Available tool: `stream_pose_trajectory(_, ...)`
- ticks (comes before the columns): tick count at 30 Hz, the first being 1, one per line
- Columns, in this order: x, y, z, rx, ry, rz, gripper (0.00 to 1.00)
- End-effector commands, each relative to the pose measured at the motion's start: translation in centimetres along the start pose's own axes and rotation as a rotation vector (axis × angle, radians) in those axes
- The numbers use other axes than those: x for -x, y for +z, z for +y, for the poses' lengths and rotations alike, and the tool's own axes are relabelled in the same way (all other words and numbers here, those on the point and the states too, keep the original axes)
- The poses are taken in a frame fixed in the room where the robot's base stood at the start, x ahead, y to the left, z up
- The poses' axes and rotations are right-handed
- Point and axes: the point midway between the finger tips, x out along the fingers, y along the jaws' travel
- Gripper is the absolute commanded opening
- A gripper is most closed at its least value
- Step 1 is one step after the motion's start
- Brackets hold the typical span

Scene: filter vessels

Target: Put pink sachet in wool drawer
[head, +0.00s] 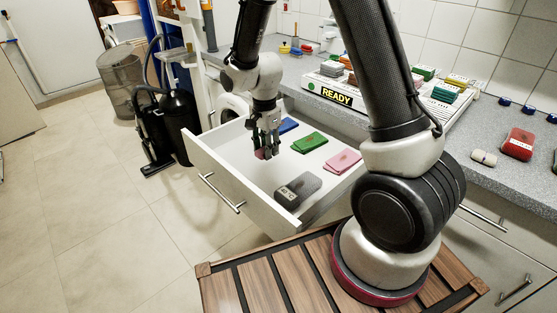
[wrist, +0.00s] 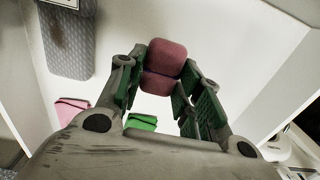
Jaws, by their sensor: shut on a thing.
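My gripper (head: 266,150) is inside the open white drawer (head: 222,174), toward its left side. It is shut on a dark pink sachet (wrist: 166,58), which bulges between the fingers in the wrist view. In the head view the held sachet (head: 261,154) is mostly hidden by the fingers. I cannot tell whether it touches the drawer floor. A brighter pink sachet (head: 343,161) lies flat in the drawer at the right. No drawer label is readable.
The drawer also holds a blue sachet (head: 288,125), a green sachet (head: 309,143) and a grey sachet (head: 298,188). The drawer floor between them is bare. On the counter are a tray with a READY sign (head: 336,96) and a red sachet (head: 518,144). A black vacuum (head: 175,125) stands left.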

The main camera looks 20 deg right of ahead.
Motion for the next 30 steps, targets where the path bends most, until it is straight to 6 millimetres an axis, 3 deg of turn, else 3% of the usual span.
stream_pose_trajectory(3, -2.0, 0.0, 0.0, 0.001, 0.002, 0.0, 0.21)
stream_pose_trajectory(8, -3.3, 0.0, 0.0, 0.002, 0.0, 0.0, 0.21)
stream_pose_trajectory(15, -6.8, 0.0, 0.0, 0.002, 0.002, 0.0, 0.21)
stream_pose_trajectory(26, -7.2, 0.0, -0.1, 0.003, -0.001, 0.0, 0.21)
stream_pose_trajectory(27, -7.3, 0.0, -0.1, 0.003, -0.001, 0.0, 0.37)
stream_pose_trajectory(30, -7.3, -0.1, -0.1, 0.003, -0.001, 0.0, 0.55)
